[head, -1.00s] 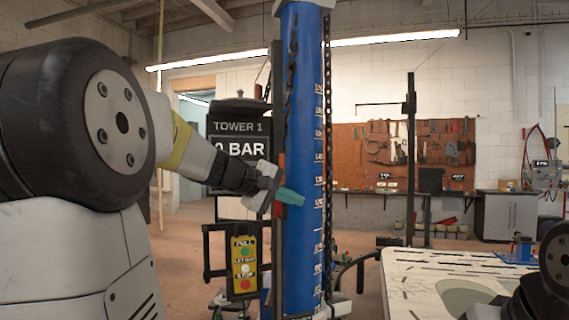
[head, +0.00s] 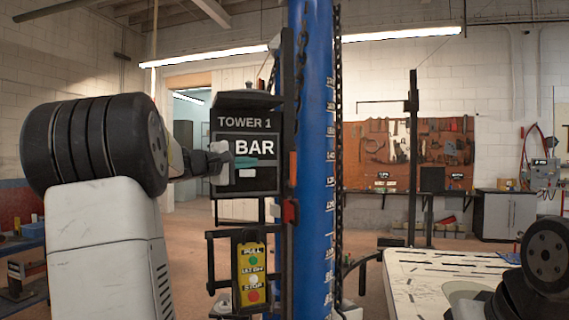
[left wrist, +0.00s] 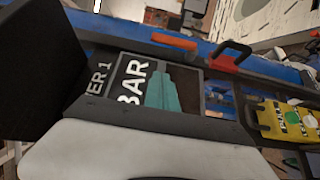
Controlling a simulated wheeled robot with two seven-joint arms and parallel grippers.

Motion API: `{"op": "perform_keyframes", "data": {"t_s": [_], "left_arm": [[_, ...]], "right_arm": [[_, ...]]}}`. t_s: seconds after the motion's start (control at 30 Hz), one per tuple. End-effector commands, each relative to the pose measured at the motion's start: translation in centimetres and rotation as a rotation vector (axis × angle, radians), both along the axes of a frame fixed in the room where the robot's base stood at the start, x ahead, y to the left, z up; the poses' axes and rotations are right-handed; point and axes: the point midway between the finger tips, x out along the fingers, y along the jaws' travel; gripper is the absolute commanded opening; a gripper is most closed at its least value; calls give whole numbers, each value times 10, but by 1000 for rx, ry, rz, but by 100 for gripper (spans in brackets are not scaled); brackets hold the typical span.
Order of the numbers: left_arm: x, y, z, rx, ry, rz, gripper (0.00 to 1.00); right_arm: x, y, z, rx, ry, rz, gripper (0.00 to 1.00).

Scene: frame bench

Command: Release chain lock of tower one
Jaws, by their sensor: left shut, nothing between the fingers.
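Tower one is the blue column (head: 312,130) with a scale on its right side and a dark rail along its left. A dark chain (head: 338,130) hangs along it. A red part (head: 290,211) sits on the rail; I cannot tell if it is the chain lock. My left gripper (head: 247,162), with teal fingertips, is shut and empty in front of the sign, left of the column. Its fingertips also show in the left wrist view (left wrist: 165,92). My right gripper is out of view.
A black sign reading "TOWER 1" (head: 245,123) stands left of the column. Below it is a yellow button panel (head: 250,275) in a dark frame. A pale slotted table (head: 440,270) is at the lower right. An orange tool board (head: 378,150) hangs behind.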

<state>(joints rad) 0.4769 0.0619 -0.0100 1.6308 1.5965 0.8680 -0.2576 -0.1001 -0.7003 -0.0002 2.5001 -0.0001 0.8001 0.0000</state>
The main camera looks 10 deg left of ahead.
Motion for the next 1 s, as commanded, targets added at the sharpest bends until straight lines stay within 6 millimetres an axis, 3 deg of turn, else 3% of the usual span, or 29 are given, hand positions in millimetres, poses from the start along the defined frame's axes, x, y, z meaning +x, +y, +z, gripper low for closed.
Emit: {"op": "perform_keyframes", "data": {"t_s": [0.5,0.7,1.0], "left_arm": [[92,-39,-1,0,0,-4,0],[100,-65,0,0,0,-3,0],[103,-73,0,-1,0,-1,0]], "right_arm": [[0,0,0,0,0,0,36],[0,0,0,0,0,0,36],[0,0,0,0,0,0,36]]}}
